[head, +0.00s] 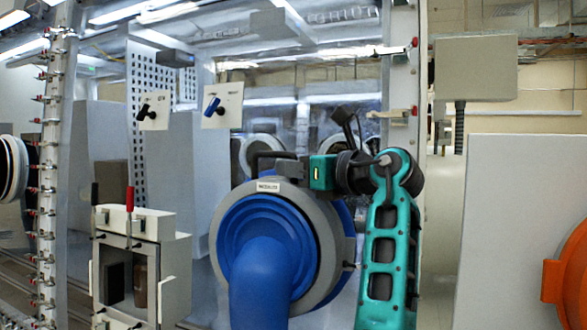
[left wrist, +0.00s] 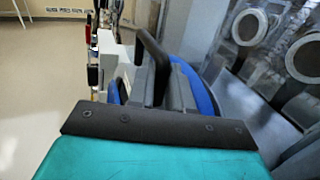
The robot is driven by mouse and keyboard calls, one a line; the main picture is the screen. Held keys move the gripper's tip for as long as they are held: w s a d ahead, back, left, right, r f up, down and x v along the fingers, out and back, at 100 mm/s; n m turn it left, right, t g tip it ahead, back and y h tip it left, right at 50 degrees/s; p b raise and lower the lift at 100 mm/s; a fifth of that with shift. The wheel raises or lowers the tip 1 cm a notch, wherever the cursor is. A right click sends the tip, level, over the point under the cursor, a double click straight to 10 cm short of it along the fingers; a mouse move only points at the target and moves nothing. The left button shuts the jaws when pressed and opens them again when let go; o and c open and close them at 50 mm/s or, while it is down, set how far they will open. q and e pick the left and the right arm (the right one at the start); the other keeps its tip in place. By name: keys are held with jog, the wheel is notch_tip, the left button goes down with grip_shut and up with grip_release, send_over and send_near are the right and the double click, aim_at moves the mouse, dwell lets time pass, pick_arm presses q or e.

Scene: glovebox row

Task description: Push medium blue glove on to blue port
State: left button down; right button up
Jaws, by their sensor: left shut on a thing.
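The medium blue glove (head: 262,270) is a ribbed blue cuff with a sleeve hanging down, inside a grey ring with a white label on top. Blue surface of what looks like the port (head: 346,222) shows behind the ring's right side, largely hidden. My left gripper (head: 280,163) is at the top of the grey ring, shut on its upper rim. In the left wrist view the grey ring (left wrist: 183,88) with a blue edge lies just beyond my dark finger bar. I cannot tell whether ring and port are fully seated. My right gripper is not in view.
A small grey box (head: 140,262) with red and black handles stands at the left. Two switch plates (head: 222,105) are on the glovebox window. A metal post (head: 403,100) stands right of the port. An orange ring (head: 568,275) is at the right edge.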

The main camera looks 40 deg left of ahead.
pick_arm(q)
jog(key=shift+w+r, duration=0.1)
jog(key=shift+w, duration=0.15)
dwell(0.6)
jog(key=c, duration=1.3)
grip_release()
jog(key=shift+a, duration=0.1)
jog(key=o, duration=0.3)
jog(key=shift+o, duration=0.2)
jog(key=s+d+b, duration=0.1)
jog(key=d, duration=1.2)
